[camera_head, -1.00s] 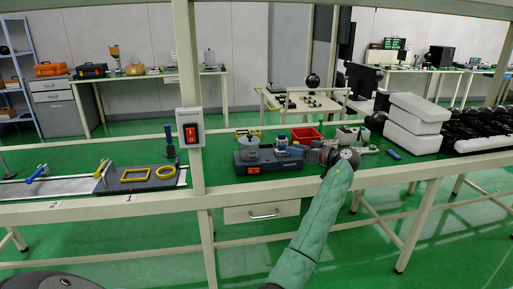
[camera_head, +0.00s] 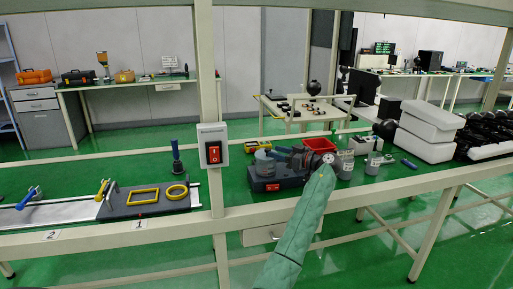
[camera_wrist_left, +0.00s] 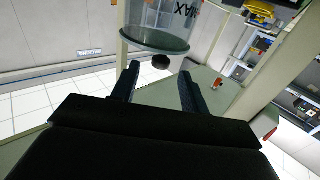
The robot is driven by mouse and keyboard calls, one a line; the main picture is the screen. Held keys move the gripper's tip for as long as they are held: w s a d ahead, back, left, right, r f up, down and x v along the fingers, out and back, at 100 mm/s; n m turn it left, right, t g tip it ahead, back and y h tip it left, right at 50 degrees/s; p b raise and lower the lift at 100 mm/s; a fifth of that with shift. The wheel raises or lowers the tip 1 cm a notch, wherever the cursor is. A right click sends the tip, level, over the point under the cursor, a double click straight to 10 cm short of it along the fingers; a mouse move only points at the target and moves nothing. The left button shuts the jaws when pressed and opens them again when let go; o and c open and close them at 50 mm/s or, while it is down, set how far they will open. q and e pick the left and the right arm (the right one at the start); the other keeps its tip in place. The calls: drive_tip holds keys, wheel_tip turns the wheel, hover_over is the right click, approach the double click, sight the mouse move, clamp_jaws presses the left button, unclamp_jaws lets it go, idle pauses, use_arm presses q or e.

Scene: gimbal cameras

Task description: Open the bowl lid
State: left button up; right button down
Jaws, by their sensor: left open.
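The bowl (camera_head: 264,164) is a clear, greyish vessel on a dark base unit (camera_head: 282,181) with a red switch, on the bench in the head view.
A post with a red switch box (camera_head: 213,146) stands left of the bowl. A red bin (camera_head: 320,144) is behind the gripper. Clear containers (camera_head: 345,166) stand to the right, with white boxes (camera_head: 428,130) farther right. A dark board with yellow frames (camera_head: 148,199) lies left.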

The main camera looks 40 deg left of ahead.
sight(263, 154)
use_arm(q)
drive_tip(key=shift+s+a+p, duration=0.15)
drive_tip(key=shift+a+p, duration=0.1)
drive_tip(key=shift+a, duration=1.4)
drive_tip(key=shift+s+a+p, duration=0.15)
drive_tip(key=shift+a+p, duration=0.1)
drive_tip(key=shift+a, duration=1.35)
use_arm(e)
drive_tip(key=shift+g, duration=0.3)
drive_tip(key=shift+w+r, duration=0.15)
drive_tip(key=shift+r, duration=1)
drive_tip(key=shift+w+r, duration=0.15)
drive_tip(key=shift+r, duration=1)
use_arm(q)
clamp_jaws()
